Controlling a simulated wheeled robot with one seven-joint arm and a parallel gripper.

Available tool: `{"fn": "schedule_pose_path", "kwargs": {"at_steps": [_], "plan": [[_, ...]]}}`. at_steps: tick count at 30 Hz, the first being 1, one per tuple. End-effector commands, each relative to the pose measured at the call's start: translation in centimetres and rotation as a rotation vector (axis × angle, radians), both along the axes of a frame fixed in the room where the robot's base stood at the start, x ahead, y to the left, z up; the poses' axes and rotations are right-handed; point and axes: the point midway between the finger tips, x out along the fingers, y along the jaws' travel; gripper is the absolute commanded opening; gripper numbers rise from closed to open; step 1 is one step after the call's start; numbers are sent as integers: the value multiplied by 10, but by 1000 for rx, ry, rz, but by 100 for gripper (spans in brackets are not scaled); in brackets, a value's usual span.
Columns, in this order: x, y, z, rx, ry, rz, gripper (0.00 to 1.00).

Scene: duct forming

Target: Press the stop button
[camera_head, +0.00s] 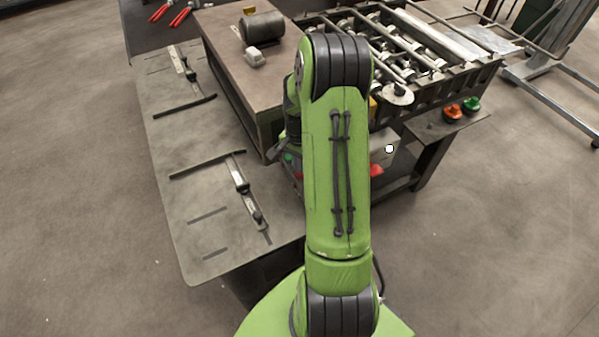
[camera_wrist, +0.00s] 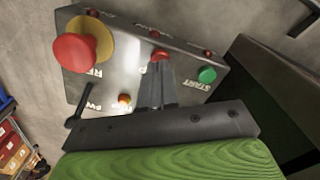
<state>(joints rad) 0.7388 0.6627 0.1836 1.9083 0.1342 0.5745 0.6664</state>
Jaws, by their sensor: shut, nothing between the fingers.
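In the wrist view a grey control panel (camera_wrist: 125,65) fills the upper middle. A red button (camera_wrist: 161,54) sits at its centre, between a big red mushroom button (camera_wrist: 74,53) on a yellow disc and a green button (camera_wrist: 207,75) marked START. Its own label is hidden, so I take it as the stop button. My gripper (camera_wrist: 160,66) is shut and empty, its fingertips right at this red button and overlapping its lower edge. I cannot tell whether they touch. In the head view my arm hides the gripper and most of the panel.
A small orange button (camera_wrist: 124,100) and a dark lever (camera_wrist: 78,106) are left of my fingers. In the head view a brown-topped bench (camera_head: 225,50) and a roller frame (camera_head: 440,85) stand beyond my arm. Orange (camera_head: 452,111) and green (camera_head: 471,104) buttons sit at the right.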

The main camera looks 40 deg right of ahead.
Motion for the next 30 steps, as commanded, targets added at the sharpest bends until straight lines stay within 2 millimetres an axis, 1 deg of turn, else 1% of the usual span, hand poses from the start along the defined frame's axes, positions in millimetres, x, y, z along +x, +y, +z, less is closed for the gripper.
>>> {"fn": "schedule_pose_path", "kwargs": {"at_steps": [27, 30], "plan": [[0, 0, -20, 0, 0, 0, 0], [0, 0, -19, 0, 0, 0, 0]]}}
